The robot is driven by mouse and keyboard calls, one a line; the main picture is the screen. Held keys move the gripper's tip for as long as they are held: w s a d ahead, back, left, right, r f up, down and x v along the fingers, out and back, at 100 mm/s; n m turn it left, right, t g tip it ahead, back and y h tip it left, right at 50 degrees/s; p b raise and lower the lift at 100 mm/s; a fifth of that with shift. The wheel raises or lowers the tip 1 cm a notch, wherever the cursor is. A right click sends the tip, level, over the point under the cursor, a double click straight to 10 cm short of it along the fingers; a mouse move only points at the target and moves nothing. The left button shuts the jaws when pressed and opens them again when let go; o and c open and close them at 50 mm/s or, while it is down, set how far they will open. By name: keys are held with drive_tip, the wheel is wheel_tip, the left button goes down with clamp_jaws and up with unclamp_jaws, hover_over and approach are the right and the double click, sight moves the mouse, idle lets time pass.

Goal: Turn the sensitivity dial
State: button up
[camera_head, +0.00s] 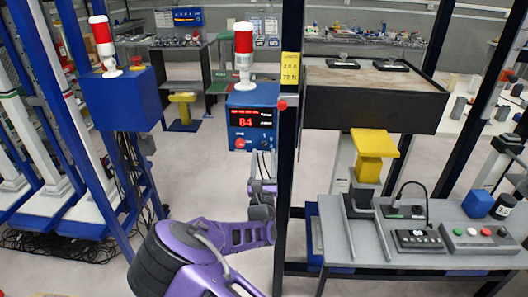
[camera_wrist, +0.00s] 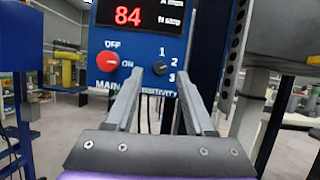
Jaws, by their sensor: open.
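In the head view the dial (camera_head: 264,144) is tiny, just above my gripper (camera_head: 261,158). In the wrist view my gripper (camera_wrist: 159,76) is open, its two grey fingers pointing at the panel. The dial shows between the fingertips, with room on both sides; I cannot tell how far off it is. The word under it is partly hidden by the fingers. The dial's pointer is too small to read.
A red main knob (camera_wrist: 108,61) marked OFF and ON sits left of the dial. A lit display (camera_wrist: 128,16) reads 84. A dark post (camera_head: 290,130) stands close on the right. A grey bench (camera_head: 420,240) with control boxes is farther right.

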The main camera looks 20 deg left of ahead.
sight(264, 144)
drive_tip(key=shift+x, duration=1.25)
clamp_jaws()
